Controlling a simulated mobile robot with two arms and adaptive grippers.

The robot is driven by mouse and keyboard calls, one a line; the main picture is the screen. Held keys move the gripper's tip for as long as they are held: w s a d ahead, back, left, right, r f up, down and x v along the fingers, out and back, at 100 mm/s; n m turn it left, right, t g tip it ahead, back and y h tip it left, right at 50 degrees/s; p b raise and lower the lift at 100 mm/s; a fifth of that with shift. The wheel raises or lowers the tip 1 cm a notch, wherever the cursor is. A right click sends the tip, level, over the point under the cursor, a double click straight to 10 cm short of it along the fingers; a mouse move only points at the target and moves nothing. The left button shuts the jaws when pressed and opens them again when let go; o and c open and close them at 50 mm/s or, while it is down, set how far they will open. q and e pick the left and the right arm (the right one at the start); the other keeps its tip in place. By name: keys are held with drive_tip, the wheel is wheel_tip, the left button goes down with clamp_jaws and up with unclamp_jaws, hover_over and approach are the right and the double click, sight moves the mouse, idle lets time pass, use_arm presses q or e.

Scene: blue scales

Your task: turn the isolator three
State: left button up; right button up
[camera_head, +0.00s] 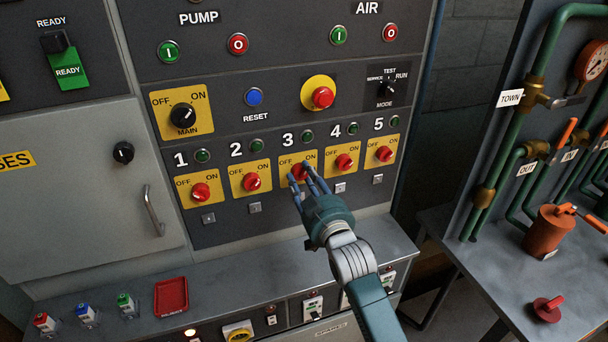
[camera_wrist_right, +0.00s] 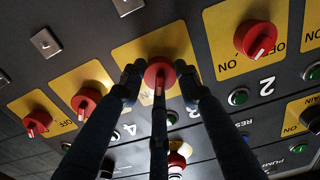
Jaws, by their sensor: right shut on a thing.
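Isolator three is a red rotary knob (camera_head: 299,171) on a yellow OFF/ON plate, under the number 3 on the dark panel. My right gripper (camera_head: 303,181) reaches up to it from the lower right, its fingers around the knob. In the right wrist view, upside down, the red knob (camera_wrist_right: 158,71) sits between the fingertips of the right gripper (camera_wrist_right: 160,80), which is shut on it. The fingers partly cover the plate, and I cannot tell exactly where the knob points. My left gripper is not in view.
Isolator two (camera_head: 251,182) and isolator four (camera_head: 344,162) sit close on either side. An emergency stop (camera_head: 323,97) and blue reset button (camera_head: 254,97) are above. Below is a ledge with a red tray (camera_head: 171,296). A pipe bench (camera_head: 500,262) stands at right.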

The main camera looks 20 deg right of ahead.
drive_tip(key=n+p, duration=0.1)
drive_tip(key=n, duration=0.2)
drive_tip(key=shift+r+n, duration=0.15)
drive_tip(key=shift+n, duration=0.25)
drive_tip(key=n+p, duration=0.1)
drive_tip(key=n, duration=0.2)
drive_tip(key=shift+n, duration=0.3)
drive_tip(key=n+p, duration=0.1)
drive_tip(key=n, duration=0.2)
drive_tip(key=shift+n, duration=0.3)
drive_tip(key=shift+n+p, duration=0.35)
drive_tip(key=shift+n, duration=1.55)
drive_tip(key=o, duration=1.1)
drive_tip(key=shift+a, duration=0.1)
drive_tip(key=shift+o, duration=0.2)
drive_tip(key=shift+s+f, duration=0.15)
drive_tip(key=shift+f, duration=0.05)
drive_tip(key=s, duration=1.1)
drive_tip(key=shift+s+d, duration=0.2)
drive_tip(key=shift+s, duration=0.1)
